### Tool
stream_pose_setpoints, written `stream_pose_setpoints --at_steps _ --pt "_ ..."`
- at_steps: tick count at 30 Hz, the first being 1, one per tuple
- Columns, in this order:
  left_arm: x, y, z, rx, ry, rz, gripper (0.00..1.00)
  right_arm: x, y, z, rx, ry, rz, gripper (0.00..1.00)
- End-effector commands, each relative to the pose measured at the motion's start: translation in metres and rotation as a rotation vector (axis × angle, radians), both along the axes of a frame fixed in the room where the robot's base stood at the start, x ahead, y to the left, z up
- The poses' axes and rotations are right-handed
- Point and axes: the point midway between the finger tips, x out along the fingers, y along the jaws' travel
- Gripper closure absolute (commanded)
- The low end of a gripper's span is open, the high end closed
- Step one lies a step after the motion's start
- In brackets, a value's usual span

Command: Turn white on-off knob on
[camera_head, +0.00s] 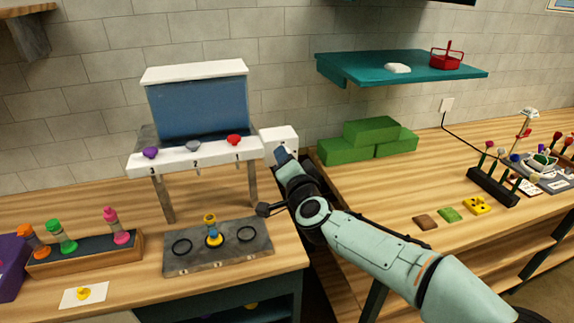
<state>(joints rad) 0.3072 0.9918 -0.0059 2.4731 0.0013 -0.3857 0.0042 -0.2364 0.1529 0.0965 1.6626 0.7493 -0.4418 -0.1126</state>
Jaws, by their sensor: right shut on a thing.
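A white box (277,135) stands at the right end of the dispenser stand, beside its front panel. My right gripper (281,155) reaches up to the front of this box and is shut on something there. The white on-off knob itself is hidden behind the fingers, so I cannot see which way it is turned. The gripper's position at the box fits a hold on that knob. My left gripper is not in view.
The dispenser stand (196,161) carries purple, grey and red knobs marked 3, 2, 1. Below it a grey plate (218,259) holds a yellow-and-blue piece. A wooden rack (85,255) with bottles stands left. Green blocks (345,151) and a dark flower rack (492,187) are right.

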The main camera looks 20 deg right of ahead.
Motion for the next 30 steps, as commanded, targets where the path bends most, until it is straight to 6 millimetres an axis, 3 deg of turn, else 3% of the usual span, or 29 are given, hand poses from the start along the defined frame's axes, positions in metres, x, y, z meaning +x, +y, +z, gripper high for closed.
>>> stream_pose_setpoints --at_steps 15,30 --pt "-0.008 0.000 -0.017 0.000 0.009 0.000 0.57 0.000 -0.002 0.000 0.367 0.009 -0.002 0.92" --pt "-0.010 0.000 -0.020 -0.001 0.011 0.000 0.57 0.000 -0.002 0.001 0.451 0.014 -0.001 0.92"
